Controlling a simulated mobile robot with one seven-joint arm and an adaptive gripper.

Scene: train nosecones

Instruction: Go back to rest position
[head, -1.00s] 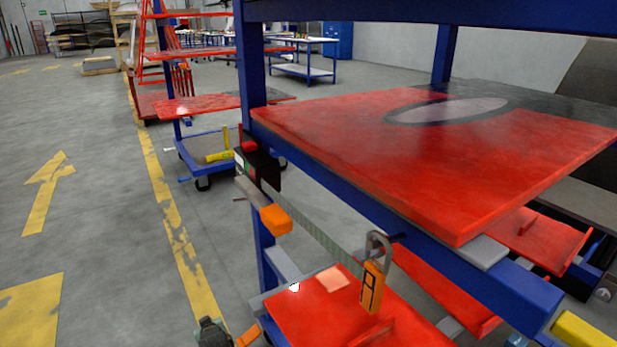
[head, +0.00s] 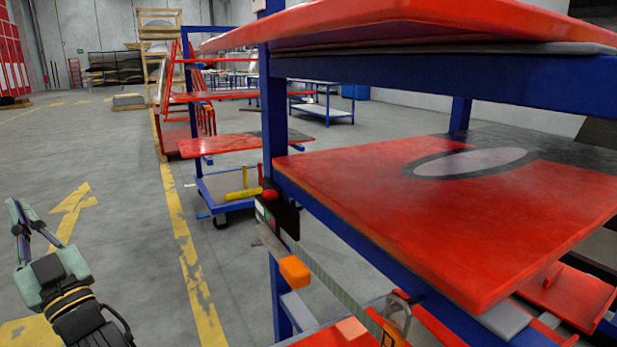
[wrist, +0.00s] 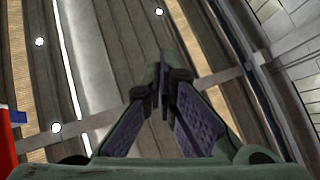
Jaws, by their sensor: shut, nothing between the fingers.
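My gripper (head: 24,216) is at the left of the head view, raised over the grey floor, left of the blue rack and apart from it. Its fingers point up in the picture and meet at the tips, with nothing between them. In the wrist view my gripper (wrist: 163,80) shows the two fingers closed together in front of a ceiling-like background with beams and lights. The rest of my arm below the wrist is cut off by the frame's lower edge.
A blue rack (head: 273,110) with red panels (head: 400,200) fills the right side. An orange-handled tool (head: 294,271) hangs at its corner. A blue cart (head: 228,190) stands behind. The floor (head: 110,150) at left, with yellow markings (head: 183,240), is clear.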

